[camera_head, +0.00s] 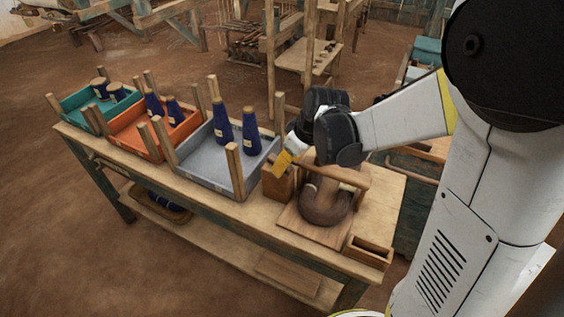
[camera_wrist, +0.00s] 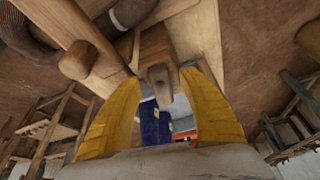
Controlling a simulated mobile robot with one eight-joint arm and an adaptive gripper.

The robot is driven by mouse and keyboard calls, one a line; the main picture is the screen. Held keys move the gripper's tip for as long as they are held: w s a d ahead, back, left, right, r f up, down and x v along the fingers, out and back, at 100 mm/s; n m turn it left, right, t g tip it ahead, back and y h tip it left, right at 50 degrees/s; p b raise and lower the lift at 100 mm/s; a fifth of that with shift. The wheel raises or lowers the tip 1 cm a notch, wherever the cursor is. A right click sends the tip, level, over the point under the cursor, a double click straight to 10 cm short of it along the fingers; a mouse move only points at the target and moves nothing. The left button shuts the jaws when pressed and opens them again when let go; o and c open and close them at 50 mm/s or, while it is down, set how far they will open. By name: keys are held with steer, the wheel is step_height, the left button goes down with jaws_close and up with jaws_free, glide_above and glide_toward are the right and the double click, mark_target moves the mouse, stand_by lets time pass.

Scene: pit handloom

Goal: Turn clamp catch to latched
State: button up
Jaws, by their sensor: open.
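A wooden clamp with a horizontal round bar (camera_head: 340,176) stands on a flat wooden board (camera_head: 312,228) at the bench's right end. A brown coiled ring (camera_head: 326,208) sits on the board under the bar. My gripper (camera_head: 281,168) is at the clamp's left end, beside an upright wooden block (camera_head: 277,187). In the wrist view its yellow fingers (camera_wrist: 162,76) are open, with a small wooden catch (camera_wrist: 159,79) between the tips. I cannot tell whether either finger touches it. The round bar end (camera_wrist: 78,60) shows to the left. My gripper hides the catch in the head view.
Grey (camera_head: 212,172), orange (camera_head: 137,142) and teal (camera_head: 72,104) trays with upright corner posts and blue cones stand along the bench (camera_head: 240,212) to the left. A small open wooden box (camera_head: 369,252) is at the bench's right front corner. Loom frames stand behind.

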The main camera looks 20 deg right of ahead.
steer(key=shift+w+a+f, duration=0.1)
steer(key=shift+w+f, duration=0.05)
steer(key=shift+f, duration=0.3)
steer(key=shift+c, duration=0.5)
jaws_close()
